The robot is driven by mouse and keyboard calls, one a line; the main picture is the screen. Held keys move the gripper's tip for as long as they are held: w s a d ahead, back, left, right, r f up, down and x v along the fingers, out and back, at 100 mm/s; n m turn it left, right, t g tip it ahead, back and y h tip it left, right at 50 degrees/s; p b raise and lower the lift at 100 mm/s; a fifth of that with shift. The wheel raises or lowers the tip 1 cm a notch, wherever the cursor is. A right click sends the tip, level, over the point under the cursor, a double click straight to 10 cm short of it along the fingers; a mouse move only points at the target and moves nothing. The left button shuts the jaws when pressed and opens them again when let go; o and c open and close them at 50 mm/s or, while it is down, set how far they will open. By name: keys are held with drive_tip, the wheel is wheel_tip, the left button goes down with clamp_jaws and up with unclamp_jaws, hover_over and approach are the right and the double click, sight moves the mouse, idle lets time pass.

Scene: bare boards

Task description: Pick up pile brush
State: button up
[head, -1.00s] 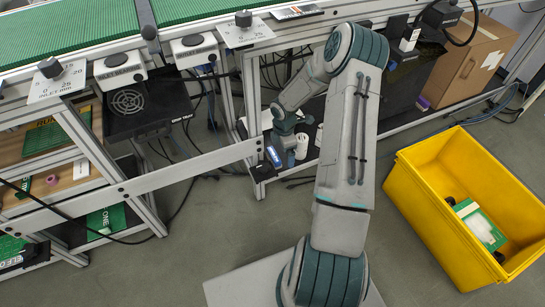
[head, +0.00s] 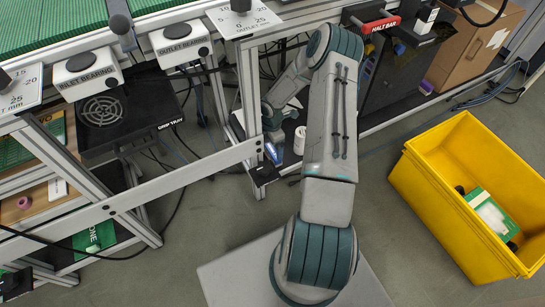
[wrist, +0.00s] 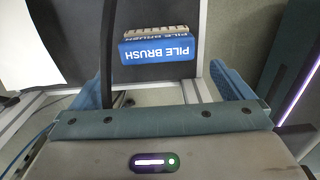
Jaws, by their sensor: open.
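The pile brush (wrist: 157,47) is a blue block with white "PILE BRUSH" lettering, upside down in the wrist view, and a pale bristle strip along its far edge. It lies on a dark surface. My gripper (wrist: 160,75) is open, its blue fingers to the left and right, with the brush ahead of and between them, and the jaws look empty. In the head view my gripper (head: 274,138) reaches down at the lower shelf under the bench, partly hidden by my arm. A small blue-and-white patch by it may be the brush or a finger.
Bench frame rails (head: 150,192) stand close around the shelf. A white cylinder (head: 300,140) is near my gripper. A yellow crate (head: 425,215) holding a green-and-white box (head: 490,214) stands on the floor at right. Floor between is clear.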

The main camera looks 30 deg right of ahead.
sight(273, 151)
drive_tip(key=shift+w+d+f+b, duration=0.15)
drive_tip(key=shift+f+b, duration=0.7)
drive_tip(key=shift+f, duration=0.95)
drive_tip(key=shift+w+d+f+b, duration=0.15)
drive_tip(key=shift+f+b, duration=0.65)
drive_tip(key=shift+f, duration=0.95)
drive_tip(key=shift+s, duration=0.1)
drive_tip(key=shift+r, duration=0.1)
drive_tip(key=c, duration=0.7)
